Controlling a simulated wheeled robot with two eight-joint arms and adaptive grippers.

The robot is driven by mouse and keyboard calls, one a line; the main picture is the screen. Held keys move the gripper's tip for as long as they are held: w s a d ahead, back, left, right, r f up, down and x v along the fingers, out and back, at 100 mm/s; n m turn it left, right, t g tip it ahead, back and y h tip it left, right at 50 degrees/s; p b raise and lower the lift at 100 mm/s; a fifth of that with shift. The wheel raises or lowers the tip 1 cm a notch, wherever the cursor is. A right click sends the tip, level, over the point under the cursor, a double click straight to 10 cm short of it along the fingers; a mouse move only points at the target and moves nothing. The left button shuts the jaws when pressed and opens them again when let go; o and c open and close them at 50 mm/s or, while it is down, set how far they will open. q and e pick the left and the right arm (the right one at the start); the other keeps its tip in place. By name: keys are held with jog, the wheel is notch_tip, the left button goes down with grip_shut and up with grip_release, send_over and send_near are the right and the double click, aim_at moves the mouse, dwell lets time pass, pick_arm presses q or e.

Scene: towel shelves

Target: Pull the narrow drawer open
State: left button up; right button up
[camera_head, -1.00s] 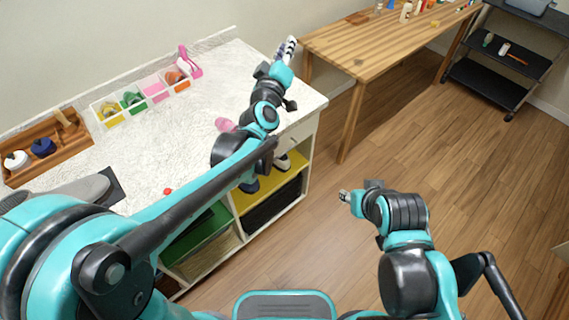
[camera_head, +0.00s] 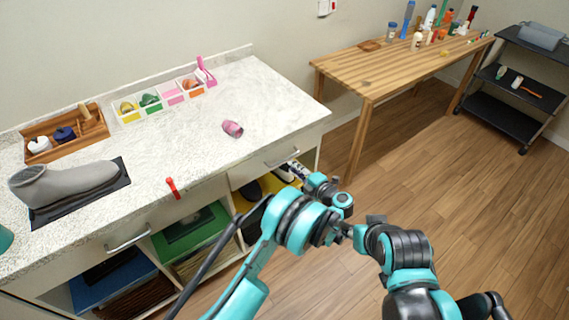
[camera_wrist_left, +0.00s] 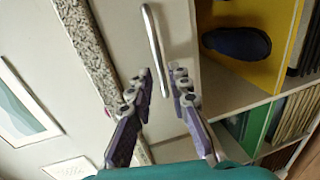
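The narrow drawer (camera_head: 247,174) is at the right end of the counter's front and looks closed. Its metal bar handle (camera_head: 282,158) also shows in the left wrist view (camera_wrist_left: 154,42), running lengthwise up the picture. My left gripper (camera_head: 295,166) is close to the handle's right end in the head view. In the left wrist view my left gripper (camera_wrist_left: 162,75) is open, with the handle showing between its two fingertips; I cannot tell how deep it sits.
A wider drawer with a handle (camera_head: 127,240) is to the left. On the countertop (camera_head: 200,135) are a grey foot form (camera_head: 65,182), a pink cup (camera_head: 232,128) and a red item (camera_head: 172,187). Open shelves with shoes and a green box (camera_head: 190,230) lie below. A wooden table (camera_head: 370,75) stands at right.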

aim_at(285, 160)
pick_arm(q)
jog(key=b+x, duration=0.1)
jog(key=x, duration=0.5)
jog(key=shift+w+a+b, duration=0.2)
jog(key=shift+w+b, duration=0.15)
grip_shut()
